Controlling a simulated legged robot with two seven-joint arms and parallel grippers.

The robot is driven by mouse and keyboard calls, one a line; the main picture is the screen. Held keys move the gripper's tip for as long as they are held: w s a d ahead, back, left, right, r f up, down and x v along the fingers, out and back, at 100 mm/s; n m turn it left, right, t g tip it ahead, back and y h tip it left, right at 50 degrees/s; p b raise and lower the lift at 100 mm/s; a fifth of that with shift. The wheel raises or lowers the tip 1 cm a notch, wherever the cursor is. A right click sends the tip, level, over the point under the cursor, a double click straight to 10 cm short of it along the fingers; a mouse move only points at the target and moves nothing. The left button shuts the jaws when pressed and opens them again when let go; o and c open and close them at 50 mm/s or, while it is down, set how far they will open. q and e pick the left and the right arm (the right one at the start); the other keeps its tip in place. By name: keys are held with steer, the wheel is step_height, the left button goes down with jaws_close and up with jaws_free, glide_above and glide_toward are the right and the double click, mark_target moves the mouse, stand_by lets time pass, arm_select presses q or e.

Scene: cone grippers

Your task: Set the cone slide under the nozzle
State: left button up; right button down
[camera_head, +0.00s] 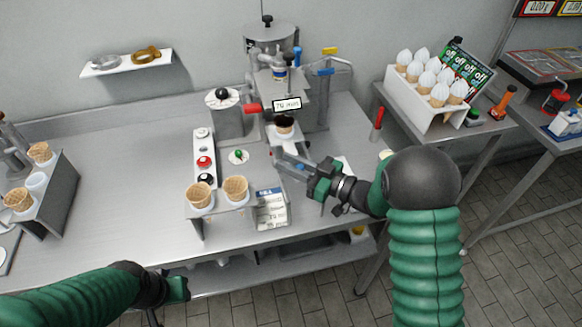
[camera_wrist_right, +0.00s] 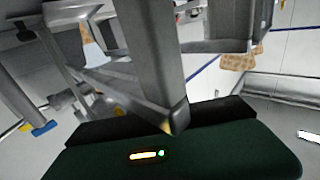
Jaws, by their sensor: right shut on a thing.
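The grey machine (camera_head: 268,75) with the nozzle stands at the back centre in the head view. My right gripper (camera_head: 290,165) is in front of and below that cone, shut on a grey metal part that I take to be the cone slide. In the right wrist view a grey bar (camera_wrist_right: 155,65) runs down to the jaws. The slide's far end and its exact place under the nozzle are hard to make out. My left gripper (camera_head: 178,288) is low at the table's front edge, its jaws unclear.
Two empty cones stand in a rack (camera_head: 197,222) left of my right gripper, beside a button panel (camera_head: 204,155). A printed card (camera_head: 271,208) stands at the front. A white rack (camera_head: 415,98) of filled cones is on the right table. The left-centre counter is clear.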

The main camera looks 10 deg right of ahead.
steer(key=c, duration=1.3)
jaws_free()
steer(key=v, duration=1.7)
steer(key=shift+b, duration=0.4)
